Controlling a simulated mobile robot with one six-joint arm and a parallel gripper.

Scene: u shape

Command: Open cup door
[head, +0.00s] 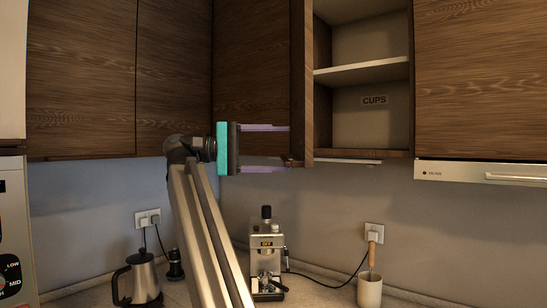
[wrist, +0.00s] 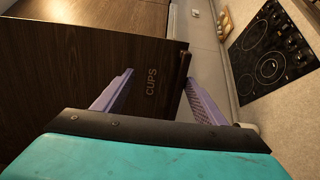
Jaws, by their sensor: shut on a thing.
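The cup cupboard (head: 372,130) stands open at the upper middle of the head view, with an empty shelf and a CUPS label inside. Its dark wood door (head: 297,75) is swung out to the left and looks nearly edge-on. In the wrist view the door (wrist: 115,62) fills the left half and carries a CUPS label. My gripper (head: 290,146) reaches the lower part of the door from the left. In the wrist view my gripper (wrist: 158,82) has its purple fingers apart, with the door's corner between them, shut on it. The exact contact is hard to see.
Closed wall cupboards (head: 80,75) stand left, and another (head: 480,75) stands right above a filter hood (head: 480,173). A kettle (head: 138,280), a coffee machine (head: 267,255) and a utensil pot (head: 370,290) stand below. A hob (wrist: 268,55) shows in the wrist view.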

